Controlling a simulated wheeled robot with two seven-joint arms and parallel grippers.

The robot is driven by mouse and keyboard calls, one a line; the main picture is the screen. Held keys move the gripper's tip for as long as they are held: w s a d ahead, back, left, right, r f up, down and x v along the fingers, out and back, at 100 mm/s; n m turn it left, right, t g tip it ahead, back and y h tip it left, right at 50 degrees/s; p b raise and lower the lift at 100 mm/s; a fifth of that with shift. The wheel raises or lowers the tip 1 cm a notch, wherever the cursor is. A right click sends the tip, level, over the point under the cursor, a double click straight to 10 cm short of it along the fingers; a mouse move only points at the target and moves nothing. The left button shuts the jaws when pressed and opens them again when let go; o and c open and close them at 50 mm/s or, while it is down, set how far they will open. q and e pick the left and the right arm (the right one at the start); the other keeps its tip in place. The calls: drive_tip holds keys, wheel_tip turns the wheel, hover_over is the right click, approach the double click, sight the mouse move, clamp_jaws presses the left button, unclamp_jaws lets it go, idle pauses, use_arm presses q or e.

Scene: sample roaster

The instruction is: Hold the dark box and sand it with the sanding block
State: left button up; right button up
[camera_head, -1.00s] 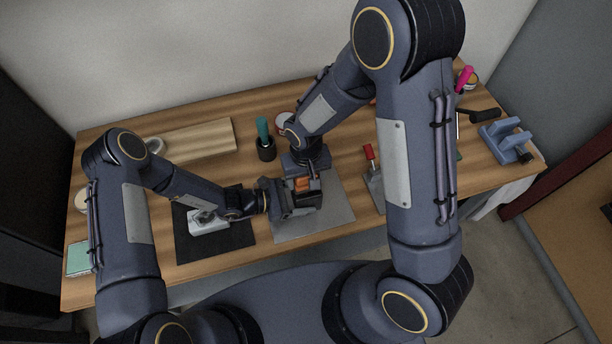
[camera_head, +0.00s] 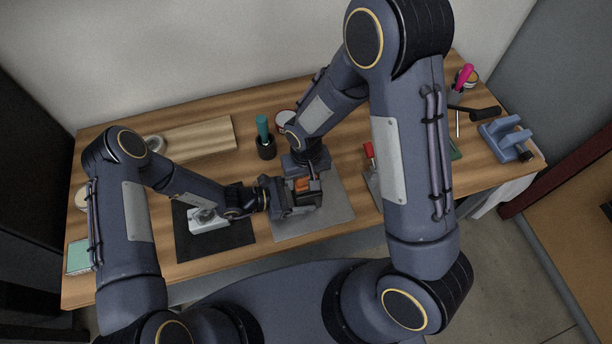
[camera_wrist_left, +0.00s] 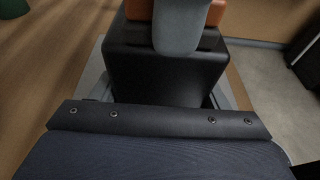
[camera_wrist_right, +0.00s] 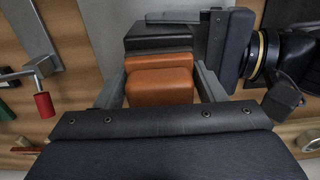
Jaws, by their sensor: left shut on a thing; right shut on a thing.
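The dark box (camera_head: 306,201) is on the grey mat (camera_head: 337,213) in the head view. My left gripper (camera_head: 292,202) is shut on it from the left. In the left wrist view the box (camera_wrist_left: 165,72) fills the space between the fingers. The orange sanding block (camera_wrist_right: 160,84) is between the fingers of my right gripper (camera_wrist_right: 158,92), which is shut on it. The block lies against the dark box (camera_wrist_right: 158,38) in the right wrist view. In the head view the block (camera_head: 302,184) shows as a small orange patch, partly hidden by my grippers.
A black mat (camera_head: 190,243) with a white device (camera_head: 207,222) lies left. A teal-handled brush (camera_head: 262,128) in a dark holder and a wooden board (camera_head: 200,138) are behind. A red-handled tool (camera_head: 369,150) and a blue vise (camera_head: 507,140) are right.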

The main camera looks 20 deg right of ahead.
drive_tip(key=shift+w, duration=0.1)
drive_tip(key=shift+w+r, duration=0.15)
drive_tip(key=shift+w, duration=0.5)
drive_tip(key=shift+s+f, duration=0.2)
drive_tip(key=shift+s, duration=1.3)
drive_tip(key=shift+w+r, duration=0.1)
drive_tip(key=shift+w, duration=1.4)
drive_tip(key=shift+s+f, duration=0.2)
drive_tip(key=shift+s, duration=1.4)
drive_tip(key=shift+w+r, duration=0.15)
drive_tip(key=shift+w, duration=1.45)
drive_tip(key=shift+c, duration=0.4)
drive_tip(key=shift+s+r, duration=0.15)
drive_tip(key=shift+s, duration=1.3)
drive_tip(key=shift+w, duration=1.45)
